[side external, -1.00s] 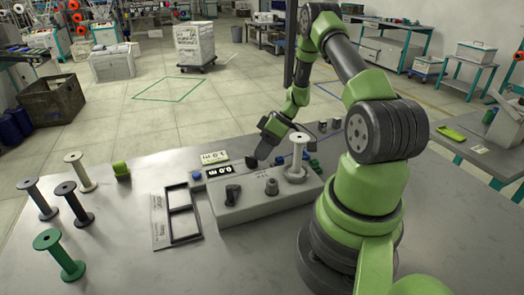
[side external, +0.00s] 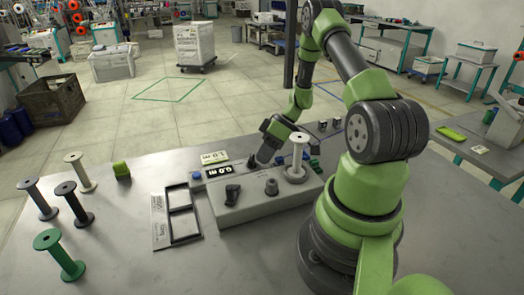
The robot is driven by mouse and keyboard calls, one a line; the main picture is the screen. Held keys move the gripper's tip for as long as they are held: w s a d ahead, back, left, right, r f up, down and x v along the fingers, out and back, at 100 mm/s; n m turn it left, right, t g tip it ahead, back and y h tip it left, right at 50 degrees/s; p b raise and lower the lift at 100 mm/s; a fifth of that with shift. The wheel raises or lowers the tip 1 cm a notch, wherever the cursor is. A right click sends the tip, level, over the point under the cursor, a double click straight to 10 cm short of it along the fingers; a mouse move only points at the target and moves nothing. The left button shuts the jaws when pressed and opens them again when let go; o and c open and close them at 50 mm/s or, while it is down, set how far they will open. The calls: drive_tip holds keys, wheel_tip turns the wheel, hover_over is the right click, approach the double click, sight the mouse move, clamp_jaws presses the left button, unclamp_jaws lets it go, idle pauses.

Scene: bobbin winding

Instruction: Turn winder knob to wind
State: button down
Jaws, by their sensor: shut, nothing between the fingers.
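The grey winder box (side external: 262,204) sits on the bench. A dark pointer-shaped knob (side external: 232,194) is at the left of its top, and a round grey knob (side external: 271,187) is near the middle. A white bobbin (side external: 298,155) stands upright at the box's right end. A small black display (side external: 219,171) with white digits is at the back left. My gripper (side external: 252,163) is shut and empty, pointing down behind the box, beyond both knobs. It appears apart from the dark knob. Its fingertips are small and dark here, so any contact with the box cannot be told.
Several spools, including a green one (side external: 60,256), stand at the left of the bench. The front of the bench is clear.

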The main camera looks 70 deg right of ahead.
drive_tip(key=shift+s+a, duration=0.1)
drive_tip(key=shift+a, duration=1)
idle(0.4)
